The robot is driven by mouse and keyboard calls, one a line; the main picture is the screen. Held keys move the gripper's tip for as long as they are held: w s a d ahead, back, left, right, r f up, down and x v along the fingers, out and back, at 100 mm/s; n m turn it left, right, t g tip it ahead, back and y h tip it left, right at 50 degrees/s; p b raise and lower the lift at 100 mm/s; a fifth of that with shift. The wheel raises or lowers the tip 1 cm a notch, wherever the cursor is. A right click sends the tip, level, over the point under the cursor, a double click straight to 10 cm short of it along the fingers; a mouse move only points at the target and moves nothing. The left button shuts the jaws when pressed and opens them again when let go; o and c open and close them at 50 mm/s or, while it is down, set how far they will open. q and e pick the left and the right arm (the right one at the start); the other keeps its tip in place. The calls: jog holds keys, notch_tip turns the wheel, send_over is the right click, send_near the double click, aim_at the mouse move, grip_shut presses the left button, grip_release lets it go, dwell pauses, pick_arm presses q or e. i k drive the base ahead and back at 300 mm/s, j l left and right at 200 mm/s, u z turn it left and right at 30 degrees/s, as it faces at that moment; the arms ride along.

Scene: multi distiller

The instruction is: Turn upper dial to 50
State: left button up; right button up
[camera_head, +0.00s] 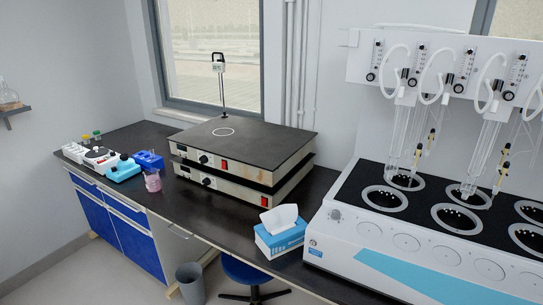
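Two flat hot-plate units are stacked on the dark bench. The upper unit (245,148) has a black top with a white ring and a beige front. Its black upper dial (204,160) sits on the left of that front, with a red switch (224,164) to its right. The lower unit (240,192) has a similar dial (207,181) and a red switch (264,201). The dial markings are too small to read. Neither of my grippers shows in this view.
A tissue box (279,237) stands right of the stack, beside the large white multi distiller (440,235). A pink beaker (153,182), blue rack (149,160) and small devices (122,168) stand to the left. A blue stool (245,270) and grey bin (190,283) are below the bench front.

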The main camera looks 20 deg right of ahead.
aim_at(204, 160)
jog(key=z, duration=0.3)
jog(key=i+j+u, duration=0.35)
jog(key=i, duration=0.4)
jog(key=i+u, duration=0.4)
jog(key=i, duration=0.35)
